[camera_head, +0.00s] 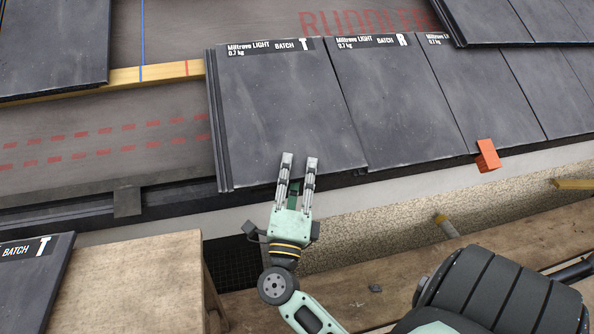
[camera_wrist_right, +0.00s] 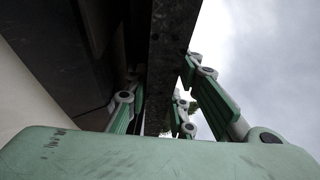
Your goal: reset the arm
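My right gripper (camera_head: 299,161) is at the lower edge of a dark grey roof tile (camera_head: 280,105) marked "BATCH T" in the head view. The right arm comes in from below. My left gripper is not in view.
More laid tiles (camera_head: 400,100) continue to the right, with an orange clip (camera_head: 487,155) on the lower edge. A wooden batten (camera_head: 160,74) and bare underlay are at left. A wooden table (camera_head: 140,280) carries a tile (camera_head: 32,285) at bottom left. Scaffold boards (camera_head: 520,235) lie below.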

